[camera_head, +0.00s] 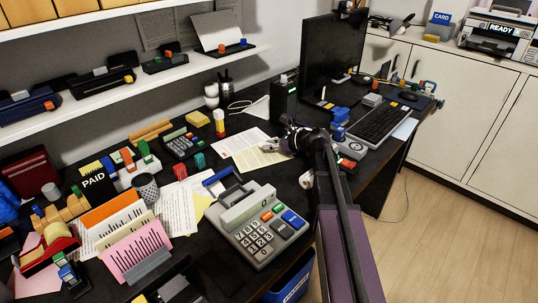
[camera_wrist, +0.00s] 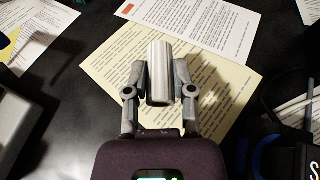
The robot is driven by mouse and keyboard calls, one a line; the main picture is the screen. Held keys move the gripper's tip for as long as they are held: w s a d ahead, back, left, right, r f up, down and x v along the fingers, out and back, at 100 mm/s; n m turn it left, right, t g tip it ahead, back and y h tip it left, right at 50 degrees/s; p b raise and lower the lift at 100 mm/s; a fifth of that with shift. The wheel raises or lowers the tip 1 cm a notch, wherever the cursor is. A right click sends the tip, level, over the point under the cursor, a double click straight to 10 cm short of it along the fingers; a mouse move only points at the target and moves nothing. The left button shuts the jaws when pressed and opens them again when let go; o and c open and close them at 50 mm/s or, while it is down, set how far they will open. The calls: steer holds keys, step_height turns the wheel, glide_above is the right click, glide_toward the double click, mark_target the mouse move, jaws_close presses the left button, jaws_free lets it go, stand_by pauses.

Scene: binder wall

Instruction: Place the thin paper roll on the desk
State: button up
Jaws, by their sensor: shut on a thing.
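My gripper (camera_head: 294,141) is over the middle of the dark desk (camera_head: 232,277), near the monitor side. In the wrist view my gripper (camera_wrist: 159,82) is shut on a pale grey-white cylinder, the thin paper roll (camera_wrist: 159,70). The roll points away from my palm, with a finger against each side. Behind it in that view are a cream printed sheet (camera_wrist: 112,75) and a white printed sheet (camera_wrist: 205,28). In the head view the roll is too small and covered to make out clearly. The gap between roll and desk cannot be told.
A large calculator (camera_head: 258,226) stands in front of my gripper. A keyboard (camera_head: 382,125) and monitor (camera_head: 333,58) are to the right. A small white cylinder (camera_head: 306,180) lies by my arm. Stationery crowds the left. Bare desk shows between the calculator and papers.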

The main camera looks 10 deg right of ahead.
mark_target(270, 157)
steer(key=shift+f, duration=0.1)
steer(key=shift+f+b, duration=1.8)
steer(key=shift+b, duration=0.1)
steer(key=shift+f, duration=0.15)
steer(key=o, duration=0.8)
steer(key=shift+c, duration=0.2)
steer(key=shift+r, duration=0.3)
steer(key=p+v, duration=0.4)
steer(key=v, duration=0.8)
steer(key=shift+p, duration=0.35)
steer(key=shift+f, duration=0.1)
